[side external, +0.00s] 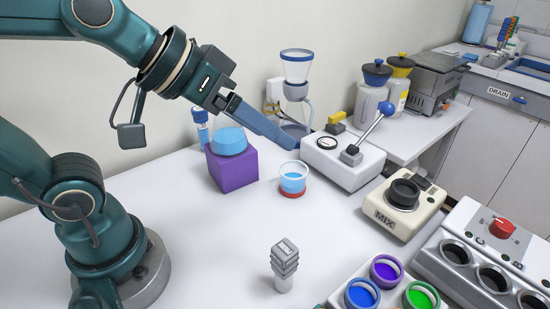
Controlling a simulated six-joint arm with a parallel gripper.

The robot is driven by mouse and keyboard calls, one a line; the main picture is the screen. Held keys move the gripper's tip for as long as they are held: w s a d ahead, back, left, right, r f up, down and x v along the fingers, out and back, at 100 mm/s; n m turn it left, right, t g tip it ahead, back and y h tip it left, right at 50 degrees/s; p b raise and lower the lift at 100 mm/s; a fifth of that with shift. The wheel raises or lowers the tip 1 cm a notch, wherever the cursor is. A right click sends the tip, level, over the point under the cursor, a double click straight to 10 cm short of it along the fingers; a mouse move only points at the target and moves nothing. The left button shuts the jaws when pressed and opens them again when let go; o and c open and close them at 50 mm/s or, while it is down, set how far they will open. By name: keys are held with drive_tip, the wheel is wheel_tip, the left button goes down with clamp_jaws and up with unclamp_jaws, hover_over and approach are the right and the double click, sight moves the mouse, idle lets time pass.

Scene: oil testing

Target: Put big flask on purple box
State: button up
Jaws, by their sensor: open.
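The purple box (234,171) stands on the white table left of the middle. A wide, rounded blue vessel (230,141) sits upright on its top; it looks like the big flask, though I cannot be sure. My gripper (287,142) reaches down to the right, above and behind the box, with its blue fingers right of the vessel and apart from it. It is open and holds nothing that I can see. The fingertips are close to the white device with the lever in the picture; the exact gap is unclear.
A small clear beaker (293,179) with blue liquid stands on a red base right of the box. A blue tube (201,128) stands behind the box. The white lever device (344,163) and the MIX machine (403,207) are to the right.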

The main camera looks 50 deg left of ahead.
drive_tip(key=s+a+f+g+y, duration=0.2)
drive_tip(key=s+a+f+g, duration=0.1)
drive_tip(key=s, duration=0.4)
wheel_tip(320, 180, down, 3)
drive_tip(key=shift+a+r, duration=0.15)
drive_tip(key=shift+a, duration=0.6)
